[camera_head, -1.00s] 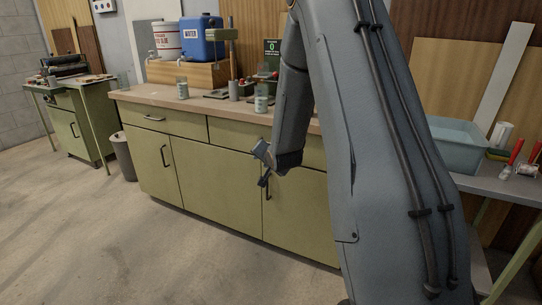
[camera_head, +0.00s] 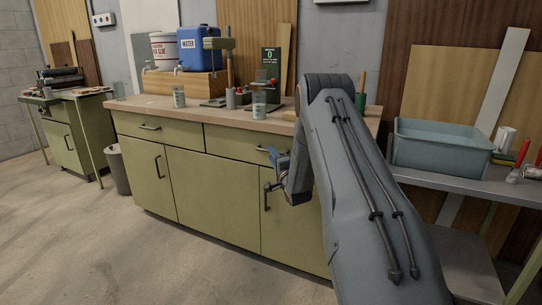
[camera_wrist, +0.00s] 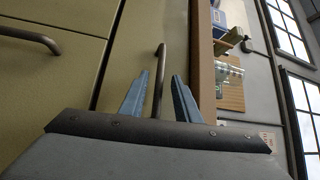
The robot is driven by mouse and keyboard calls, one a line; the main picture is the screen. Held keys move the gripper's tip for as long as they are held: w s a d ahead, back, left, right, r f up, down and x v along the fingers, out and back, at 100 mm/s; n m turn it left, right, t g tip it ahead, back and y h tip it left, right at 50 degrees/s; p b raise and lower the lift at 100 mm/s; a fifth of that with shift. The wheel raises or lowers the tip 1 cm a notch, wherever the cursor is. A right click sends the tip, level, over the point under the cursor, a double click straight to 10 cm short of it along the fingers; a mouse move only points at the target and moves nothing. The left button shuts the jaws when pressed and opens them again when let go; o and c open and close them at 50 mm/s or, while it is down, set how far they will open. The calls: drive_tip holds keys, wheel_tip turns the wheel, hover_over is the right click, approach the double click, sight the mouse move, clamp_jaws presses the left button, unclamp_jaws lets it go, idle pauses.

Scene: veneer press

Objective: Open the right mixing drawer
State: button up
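The right mixing drawer (camera_head: 232,141) is the right one of two green drawers under the wooden worktop. Its front looks flush with the cabinet, so it appears closed. Its dark bar handle (camera_head: 263,149) is partly hidden by my gripper (camera_head: 275,157) in the head view. In the wrist view my gripper (camera_wrist: 158,95) is open, with its two blue fingers apart. The drawer handle (camera_wrist: 160,75) lies between the fingers there, seen nearly end to end along them. I see no finger clearly touching it, and the depth is hard to judge.
A cabinet door handle (camera_head: 267,198) sits just below my gripper; a door handle (camera_wrist: 35,39) also shows at left in the wrist view. The left drawer (camera_head: 150,127) is closed. Floor in front is clear.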

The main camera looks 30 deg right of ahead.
drive_tip(key=shift+w+d+r, duration=0.1)
drive_tip(key=shift+w, duration=0.9)
clamp_jaws()
drive_tip(key=shift+s, duration=0.1)
